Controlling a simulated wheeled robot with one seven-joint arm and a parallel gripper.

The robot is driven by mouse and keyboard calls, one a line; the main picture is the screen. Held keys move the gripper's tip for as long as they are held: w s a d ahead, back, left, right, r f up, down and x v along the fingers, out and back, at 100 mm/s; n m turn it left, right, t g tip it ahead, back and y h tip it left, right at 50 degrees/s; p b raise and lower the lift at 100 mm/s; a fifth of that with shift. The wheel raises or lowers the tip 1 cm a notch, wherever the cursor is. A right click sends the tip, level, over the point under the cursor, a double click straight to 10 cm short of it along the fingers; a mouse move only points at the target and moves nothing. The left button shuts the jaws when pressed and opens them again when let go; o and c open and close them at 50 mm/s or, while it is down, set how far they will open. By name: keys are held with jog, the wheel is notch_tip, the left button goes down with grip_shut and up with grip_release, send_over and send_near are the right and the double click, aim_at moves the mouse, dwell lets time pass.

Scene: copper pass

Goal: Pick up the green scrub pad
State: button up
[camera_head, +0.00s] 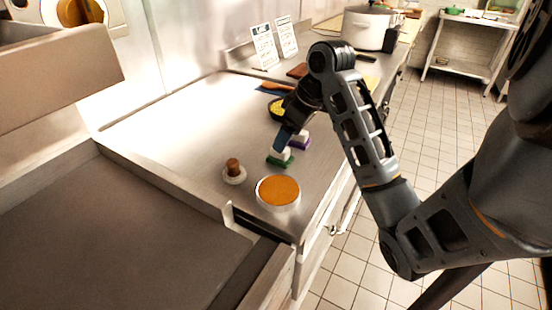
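The green scrub pad (280,162) lies on the steel counter right of centre, behind the round orange-topped dish. It shows a green lower part with a whitish block above it. My gripper (281,147) points down at the pad from above and partly covers it. Its fingertips are small and hidden against the pad, so I cannot tell whether they touch it or are apart. A similar pad with a purple lower part (301,145) lies just behind and to the right, close to my gripper.
The orange-topped dish (278,191) and a brown-topped item on a small white dish (234,172) stand nearer. A dark bowl with yellow food (277,108) is behind my gripper. A large pot (368,28) stands far back. The counter's left part is clear.

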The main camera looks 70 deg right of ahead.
jog(key=shift+w+a+x, duration=0.1)
jog(key=shift+a+x, duration=0.05)
jog(key=shift+x, duration=1.45)
jog(key=shift+w+a+x, duration=0.15)
jog(key=shift+x, duration=1.5)
jog(key=shift+r, duration=0.1)
jog(key=c, duration=1.1)
jog(key=shift+c, duration=0.2)
jog(key=shift+r, duration=0.15)
jog(key=shift+r, duration=1.95)
jog(key=shift+s+r, duration=0.3)
jog(key=shift+s, duration=0.25)
jog(key=shift+s+r, duration=0.3)
jog(key=shift+s, duration=0.2)
jog(key=s+r+p, duration=0.3)
jog(key=s+r, duration=0.2)
jog(key=s, duration=0.4)
jog(key=shift+s+r, duration=0.3)
